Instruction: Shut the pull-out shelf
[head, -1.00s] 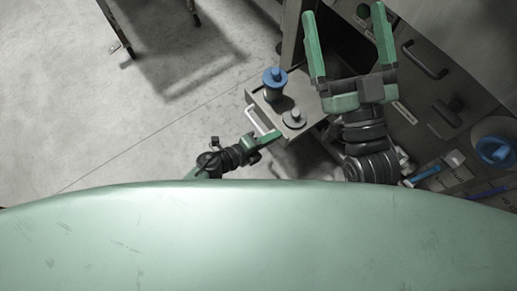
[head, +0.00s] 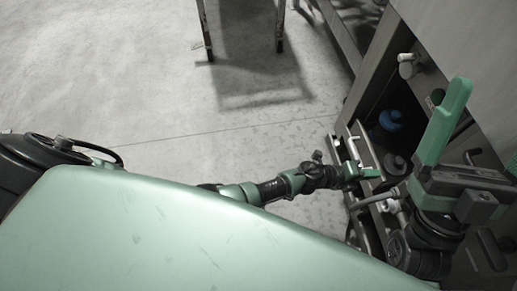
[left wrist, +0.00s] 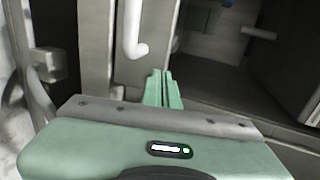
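The pull-out shelf (head: 367,148) is low in the grey cabinet on the right. Its front, with a pale bar handle (head: 353,149), stands near the cabinet opening. A blue container (head: 390,120) and a dark round-topped item (head: 395,164) are on it, partly in shadow. My left gripper (head: 371,173) is at the shelf front, beside the handle; contact is unclear. In the left wrist view its fingers (left wrist: 164,88) are together and empty, below the white handle (left wrist: 131,32). My right gripper (head: 483,118) is raised in front of the cabinet, apart from the shelf, with its fingers spread.
The cabinet face (head: 420,35) runs along the right, with a pale knob (head: 408,66) above the opening. Dark legs of a stand (head: 206,30) are at the top. The concrete floor (head: 130,80) on the left is clear.

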